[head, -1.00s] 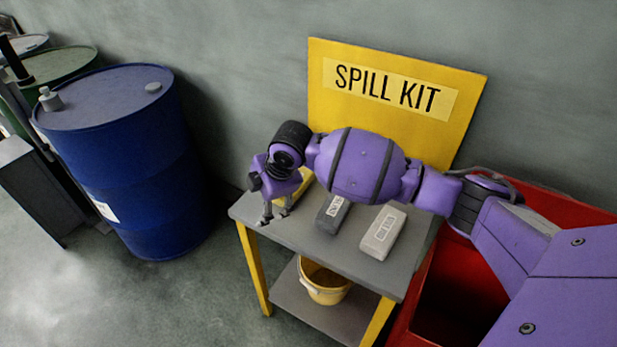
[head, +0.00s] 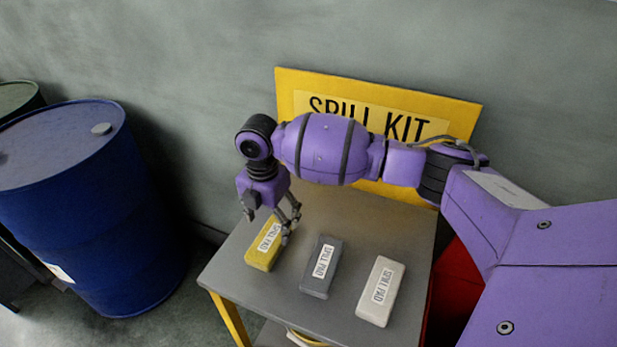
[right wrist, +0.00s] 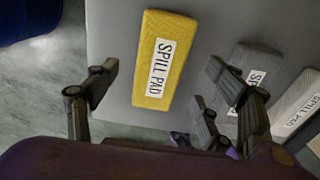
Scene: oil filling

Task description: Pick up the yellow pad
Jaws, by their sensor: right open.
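The yellow pad (head: 262,252) lies on the grey table top at its left end, with a white "SPILL PAD" label; its far end is partly hidden by my right gripper (head: 270,220) in the head view. The right wrist view shows the yellow pad (right wrist: 160,62) whole, between and beyond the spread fingers of the right gripper (right wrist: 160,78). The right gripper is open and empty, with its fingers pointing down over the pad's far part. I cannot tell the exact height above it. My left gripper is not in view.
A dark grey pad (head: 319,268) and a pale pad (head: 380,291) lie to the right on the table (head: 405,222). A yellow "SPILL KIT" board (head: 455,112) stands behind. A blue drum (head: 110,230) stands left of the table, and a red container (head: 455,265) right.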

